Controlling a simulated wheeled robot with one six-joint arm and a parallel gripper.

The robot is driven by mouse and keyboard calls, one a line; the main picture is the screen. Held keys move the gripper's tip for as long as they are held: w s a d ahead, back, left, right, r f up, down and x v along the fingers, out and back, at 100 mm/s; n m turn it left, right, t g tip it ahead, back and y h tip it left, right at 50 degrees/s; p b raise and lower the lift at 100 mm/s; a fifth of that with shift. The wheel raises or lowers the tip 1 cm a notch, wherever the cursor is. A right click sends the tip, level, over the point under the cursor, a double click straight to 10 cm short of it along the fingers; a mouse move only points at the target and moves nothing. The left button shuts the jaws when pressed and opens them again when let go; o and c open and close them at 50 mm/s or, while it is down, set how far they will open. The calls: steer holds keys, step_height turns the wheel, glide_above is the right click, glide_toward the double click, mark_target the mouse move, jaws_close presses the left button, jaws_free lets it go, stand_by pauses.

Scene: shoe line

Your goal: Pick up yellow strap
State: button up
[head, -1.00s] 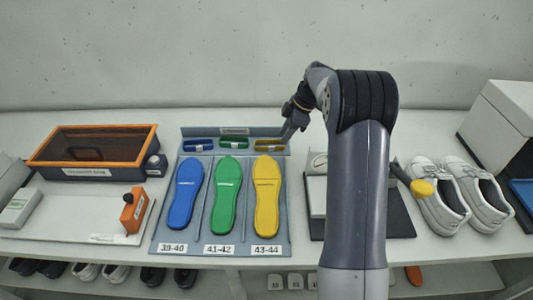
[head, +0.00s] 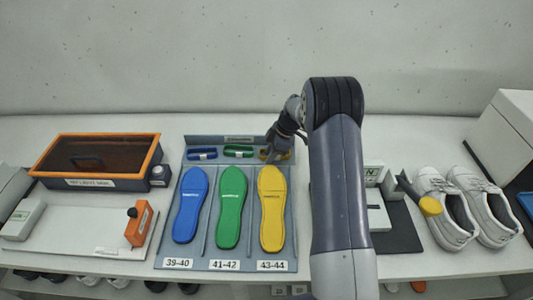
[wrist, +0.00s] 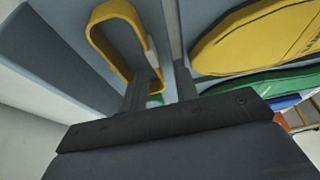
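The yellow strap (wrist: 97,38) is a loop with a pale label in its compartment of the tray, at the upper left of the wrist view. In the head view it lies at the tray's back right, largely hidden behind my gripper (head: 275,154). In the wrist view my gripper (wrist: 160,75) is open, with its two dark fingers apart. The left finger overlaps the loop's opening, and the right finger is outside the loop. The loop's right side appears between them. I cannot tell whether either finger touches it.
The blue strap (head: 202,154) and green strap (head: 238,151) lie to the left in the same row. Blue (head: 190,206), green (head: 231,207) and yellow (head: 271,209) insoles lie in front. White shoes (head: 447,208) stand at the right. An orange-rimmed box (head: 153,157) stands at left.

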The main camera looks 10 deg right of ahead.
jaws_close()
steer(key=shift+r, duration=0.1)
stand_by(0.4)
